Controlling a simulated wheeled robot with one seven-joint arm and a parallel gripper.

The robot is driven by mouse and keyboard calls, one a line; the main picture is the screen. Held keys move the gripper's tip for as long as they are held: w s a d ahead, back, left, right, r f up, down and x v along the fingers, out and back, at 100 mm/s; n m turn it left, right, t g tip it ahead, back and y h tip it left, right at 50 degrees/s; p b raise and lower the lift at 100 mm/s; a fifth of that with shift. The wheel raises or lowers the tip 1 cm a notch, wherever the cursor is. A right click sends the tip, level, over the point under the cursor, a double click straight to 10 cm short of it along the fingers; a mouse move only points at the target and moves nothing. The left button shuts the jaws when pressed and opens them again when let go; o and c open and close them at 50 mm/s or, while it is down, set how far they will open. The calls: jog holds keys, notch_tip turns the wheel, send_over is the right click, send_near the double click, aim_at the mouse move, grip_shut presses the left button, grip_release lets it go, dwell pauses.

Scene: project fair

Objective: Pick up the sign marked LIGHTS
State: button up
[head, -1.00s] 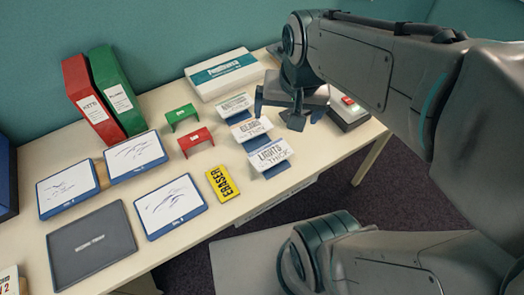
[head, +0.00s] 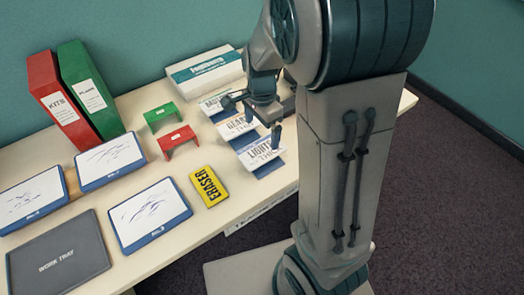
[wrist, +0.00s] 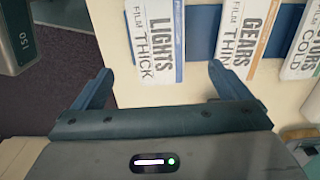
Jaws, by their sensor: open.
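The LIGHTS sign (head: 259,152) is a white card with dark lettering, the nearest of three signs along the blue holder (head: 270,169). My gripper (head: 252,119) is open and empty above the signs. In the wrist view my gripper (wrist: 161,72) has one fingertip left of the LIGHTS sign and the other to its right, below the GEARS sign (wrist: 245,40). Contact with the sign is not visible.
The GEARS sign (head: 235,127) and a third sign (head: 216,102) stand close beside it. A yellow eraser box (head: 208,187), red stand (head: 178,141), green stand (head: 162,117), several whiteboards and a grey work tray (head: 62,262) occupy the left. A white box (head: 204,72) lies at the back.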

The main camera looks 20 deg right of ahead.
aim_at(262, 150)
notch_tip(262, 150, down, 8)
jog(key=shift+s+r, duration=0.1)
jog(key=shift+r, duration=0.15)
jog(key=c, duration=1.1)
